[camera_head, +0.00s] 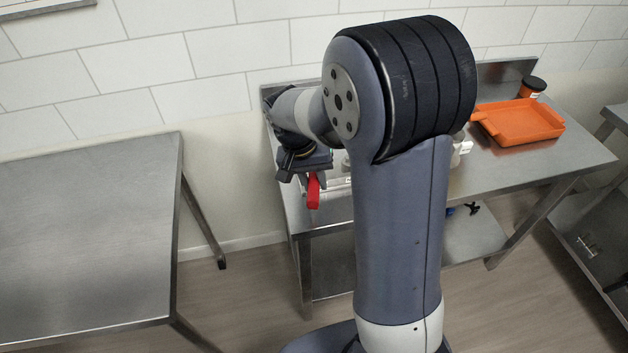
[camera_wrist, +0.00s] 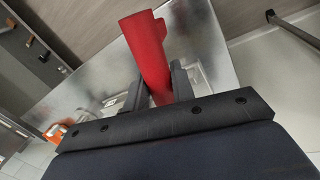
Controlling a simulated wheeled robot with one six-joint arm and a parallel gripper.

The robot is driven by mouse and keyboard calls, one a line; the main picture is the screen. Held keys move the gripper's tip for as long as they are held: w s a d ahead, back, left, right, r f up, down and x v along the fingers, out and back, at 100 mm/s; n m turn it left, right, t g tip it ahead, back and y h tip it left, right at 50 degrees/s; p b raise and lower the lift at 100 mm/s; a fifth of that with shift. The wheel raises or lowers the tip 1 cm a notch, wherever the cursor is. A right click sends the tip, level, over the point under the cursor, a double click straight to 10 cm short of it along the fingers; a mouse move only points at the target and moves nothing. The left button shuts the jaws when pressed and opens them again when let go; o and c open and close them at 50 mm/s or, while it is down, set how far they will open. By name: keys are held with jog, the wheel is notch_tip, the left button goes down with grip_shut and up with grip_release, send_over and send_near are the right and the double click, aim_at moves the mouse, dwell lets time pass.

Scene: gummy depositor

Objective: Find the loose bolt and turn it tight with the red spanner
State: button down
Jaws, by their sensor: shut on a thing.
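The red spanner (camera_head: 314,191) is in my gripper (camera_head: 309,176), over the left end of the steel table behind my arm. In the wrist view the spanner (camera_wrist: 147,55) is a red bar standing out between the two dark fingers of my gripper (camera_wrist: 155,88), which is shut on it. Its far end shows a small notch at the side. A pale, plate-like piece (camera_wrist: 195,75) lies on the steel surface beside the fingers in the wrist view. I cannot make out any bolt. My arm hides much of the table in the head view.
An orange tray (camera_head: 520,122) and a dark-lidded jar (camera_head: 532,87) stand at the right of the back table (camera_head: 590,158). A bare steel table (camera_head: 85,235) is at the left, with open floor (camera_head: 235,290) between. Another metal stand (camera_head: 600,265) is at the right edge.

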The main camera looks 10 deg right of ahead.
aim_at(314, 177)
jog(key=shift+r, duration=0.1)
notch_tip(314, 177, up, 4)
jog(key=p, duration=0.3)
dwell(0.4)
